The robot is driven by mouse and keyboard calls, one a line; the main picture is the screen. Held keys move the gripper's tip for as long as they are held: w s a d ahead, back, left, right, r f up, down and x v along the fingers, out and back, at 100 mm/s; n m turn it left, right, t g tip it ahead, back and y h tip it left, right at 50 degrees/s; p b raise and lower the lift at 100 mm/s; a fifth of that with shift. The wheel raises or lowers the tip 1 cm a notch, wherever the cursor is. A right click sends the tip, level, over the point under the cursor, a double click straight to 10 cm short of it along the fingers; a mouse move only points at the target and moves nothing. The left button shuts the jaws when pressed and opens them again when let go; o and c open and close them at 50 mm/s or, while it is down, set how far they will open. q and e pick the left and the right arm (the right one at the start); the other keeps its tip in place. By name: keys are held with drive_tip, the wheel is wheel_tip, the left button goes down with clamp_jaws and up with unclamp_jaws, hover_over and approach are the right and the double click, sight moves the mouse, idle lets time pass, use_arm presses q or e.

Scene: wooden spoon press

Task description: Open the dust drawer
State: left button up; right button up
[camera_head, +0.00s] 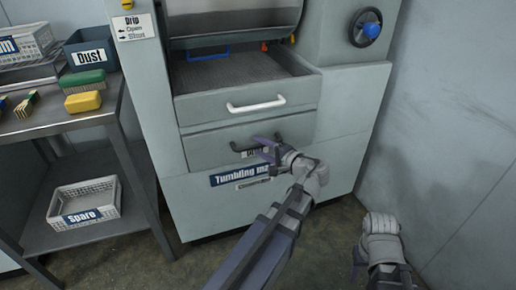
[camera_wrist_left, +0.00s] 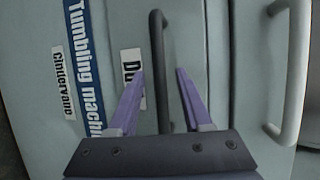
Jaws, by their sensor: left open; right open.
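The dust drawer (camera_head: 204,152) is the lower, closed drawer of the grey tumbling machine, with a dark bar handle (camera_head: 238,147). Its label, partly hidden, begins "Du" in the left wrist view (camera_wrist_left: 131,66). My left gripper (camera_head: 262,148) is at the drawer front, by the right part of the handle. In the left wrist view its two purple fingers are apart, with the dark handle (camera_wrist_left: 158,50) running between them; I cannot tell whether they touch it. My right gripper (camera_head: 357,263) is open and empty, low at the right, away from the machine.
An upper drawer (camera_head: 210,107) with a white handle (camera_head: 256,105) sits directly above. A wall is at the right.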

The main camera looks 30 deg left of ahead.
use_arm(q)
drive_tip(key=shift+x, duration=0.8)
drive_tip(key=shift+c, duration=0.2)
clamp_jaws()
idle(0.8)
